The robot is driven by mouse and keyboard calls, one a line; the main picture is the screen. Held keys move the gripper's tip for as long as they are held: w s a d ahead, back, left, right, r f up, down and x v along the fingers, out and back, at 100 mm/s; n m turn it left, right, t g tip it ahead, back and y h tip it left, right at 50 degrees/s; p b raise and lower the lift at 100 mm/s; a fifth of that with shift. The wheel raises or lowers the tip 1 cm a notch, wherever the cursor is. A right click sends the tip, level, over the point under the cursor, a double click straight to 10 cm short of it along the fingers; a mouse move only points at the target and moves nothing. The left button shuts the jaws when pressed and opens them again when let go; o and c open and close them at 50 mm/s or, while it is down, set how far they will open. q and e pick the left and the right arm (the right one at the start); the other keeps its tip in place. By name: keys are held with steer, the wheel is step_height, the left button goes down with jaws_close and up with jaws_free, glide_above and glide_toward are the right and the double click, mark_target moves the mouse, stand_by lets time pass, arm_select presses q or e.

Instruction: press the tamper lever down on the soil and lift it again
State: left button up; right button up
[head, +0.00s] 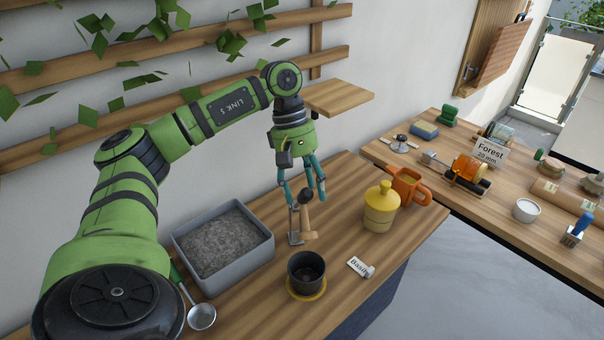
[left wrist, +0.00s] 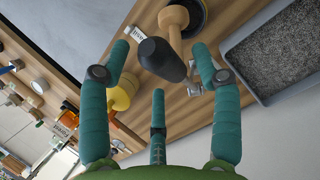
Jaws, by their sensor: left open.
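The tamper lever (head: 306,199) has a dark rounded knob at its upper end, a wooden tamper part and a thin metal stand (head: 293,227) on the wooden bench. In the left wrist view the dark knob (left wrist: 161,59) lies between the open fingers, with the wooden part (left wrist: 175,18) beyond it. My left gripper (head: 303,196) points down, open, with its teal fingers around the knob; I cannot tell whether any finger touches it. A dark pot (head: 306,270) stands on a yellow saucer (head: 307,294) just in front of the tamper. The soil in the pot is hard to see.
A grey tray of soil (head: 183,252) and a metal scoop (head: 202,316) are on the left. A yellow jar (head: 380,208), an orange can (head: 407,185) and a Basil label (head: 360,267) are on the right. A second bench (head: 470,205) holds several items.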

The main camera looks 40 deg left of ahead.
arm_select(q)
steer(key=shift+p+v, duration=1.55)
steer(key=shift+v, duration=1)
